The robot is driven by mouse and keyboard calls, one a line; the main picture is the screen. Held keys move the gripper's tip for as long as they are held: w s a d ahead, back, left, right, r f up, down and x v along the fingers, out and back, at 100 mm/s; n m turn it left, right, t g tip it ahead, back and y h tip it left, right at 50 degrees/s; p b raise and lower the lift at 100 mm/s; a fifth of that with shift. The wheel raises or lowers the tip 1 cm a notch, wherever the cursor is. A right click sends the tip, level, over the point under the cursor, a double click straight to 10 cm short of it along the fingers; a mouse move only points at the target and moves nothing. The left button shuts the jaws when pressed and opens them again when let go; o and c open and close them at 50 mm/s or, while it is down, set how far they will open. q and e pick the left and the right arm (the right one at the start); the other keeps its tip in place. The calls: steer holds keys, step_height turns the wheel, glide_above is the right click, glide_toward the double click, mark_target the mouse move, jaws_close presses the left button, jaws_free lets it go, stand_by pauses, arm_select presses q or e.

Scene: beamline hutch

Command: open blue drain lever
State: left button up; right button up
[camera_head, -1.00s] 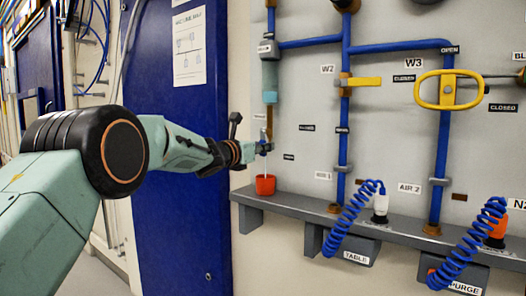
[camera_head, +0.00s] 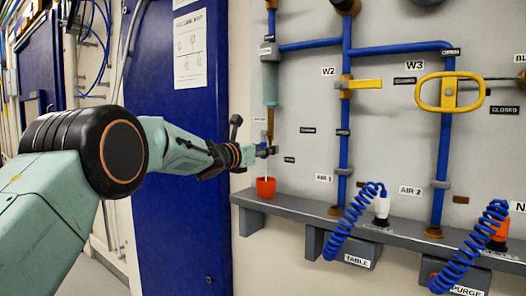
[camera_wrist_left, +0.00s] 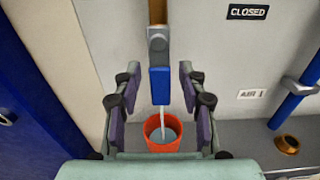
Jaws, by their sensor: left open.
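The blue drain lever (camera_wrist_left: 159,85) hangs straight down from a grey fitting (camera_wrist_left: 158,42) at the end of a brown pipe in the left wrist view. A thin pale stream runs from beside its lower end into a red cup (camera_wrist_left: 152,144) below, which also shows in the head view (camera_head: 265,188). My left gripper (camera_wrist_left: 160,82) is open, with one finger on each side of the lever and a visible gap on both sides. In the head view my left gripper (camera_head: 268,151) is at the drain pipe's lower end and largely hides the lever. My right gripper is not in view.
The cup stands on a grey ledge (camera_head: 290,206) along the wall panel. Blue pipes with a yellow lever (camera_head: 366,85) and a yellow oval handle (camera_head: 449,92) are to the right. Blue coiled hoses (camera_head: 352,222) hang there too. A blue door (camera_head: 182,190) is behind my left arm.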

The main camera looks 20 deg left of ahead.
arm_select(q)
steer(key=v, duration=1.2)
stand_by(0.6)
